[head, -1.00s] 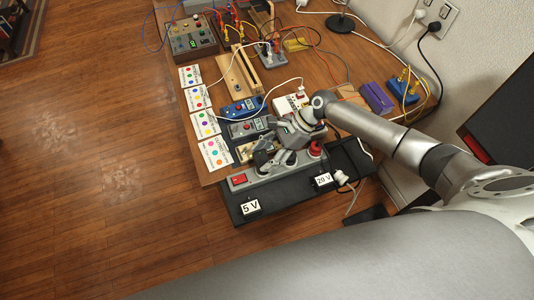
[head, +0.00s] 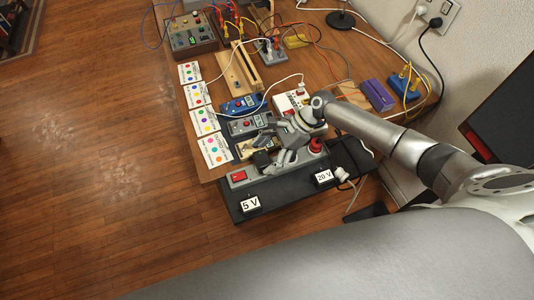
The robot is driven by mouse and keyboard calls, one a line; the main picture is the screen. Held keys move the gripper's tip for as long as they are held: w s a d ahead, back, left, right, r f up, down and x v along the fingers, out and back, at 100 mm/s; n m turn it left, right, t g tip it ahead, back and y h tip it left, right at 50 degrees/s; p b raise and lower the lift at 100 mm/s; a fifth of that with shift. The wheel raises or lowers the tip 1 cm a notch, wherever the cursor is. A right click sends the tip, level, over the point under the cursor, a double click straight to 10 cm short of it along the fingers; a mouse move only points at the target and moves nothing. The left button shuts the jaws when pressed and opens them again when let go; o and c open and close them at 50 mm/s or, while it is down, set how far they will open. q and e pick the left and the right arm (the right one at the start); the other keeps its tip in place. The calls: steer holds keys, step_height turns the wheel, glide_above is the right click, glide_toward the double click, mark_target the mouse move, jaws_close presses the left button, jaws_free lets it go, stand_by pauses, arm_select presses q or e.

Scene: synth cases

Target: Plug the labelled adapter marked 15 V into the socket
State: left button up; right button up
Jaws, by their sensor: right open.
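My right gripper (head: 274,150) is open above the grey power strip (head: 240,178), which has a red switch at its left end. A dark shape shows under its fingers; I cannot tell whether it is an adapter. A black adapter labelled 5 V (head: 250,204) lies on the black shelf in front of the strip. A black adapter labelled 20 V (head: 323,177) lies farther right on that shelf. No 15 V label is readable. The strip's sockets are largely hidden by my gripper. My left gripper is not in view.
Several printed cards (head: 214,150) line the table's left edge. Blue and grey boxes (head: 240,105), a wooden rack (head: 238,70) and wired instruments stand behind the strip.

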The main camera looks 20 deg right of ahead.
steer(key=shift+d, duration=0.1)
steer(key=v, duration=1.1)
steer(key=shift+d+r, duration=0.25)
steer(key=shift+r, duration=0.1)
